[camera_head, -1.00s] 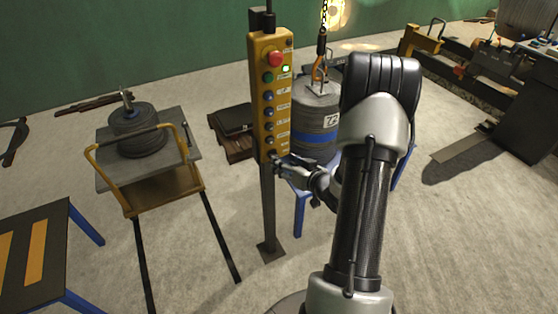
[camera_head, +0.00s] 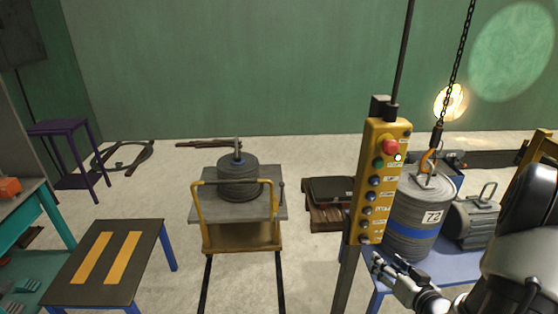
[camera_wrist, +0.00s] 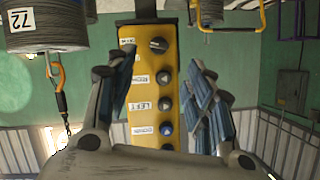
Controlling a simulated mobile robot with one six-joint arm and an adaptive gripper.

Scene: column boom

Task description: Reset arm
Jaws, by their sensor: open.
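My gripper (camera_head: 378,264) is open and empty, just below the lower end of the yellow control box (camera_head: 370,205) in the head view. In the wrist view my gripper (camera_wrist: 168,90) shows its two ridged fingers apart, one on each side of the box (camera_wrist: 148,60). Buttons and an upside-down label reading LEFT show between them. I cannot tell whether a finger touches the box. My arm comes in from the lower right of the head view, its upper part cut off by the frame.
A grey drum (camera_head: 411,232) marked 72 stands on a blue table (camera_head: 448,268) behind the box, with a hook and chain (camera_head: 453,90) above. A cart (camera_head: 240,232) carries a dark weight (camera_head: 240,178). A striped table (camera_head: 120,255) stands left. Bare floor lies between.

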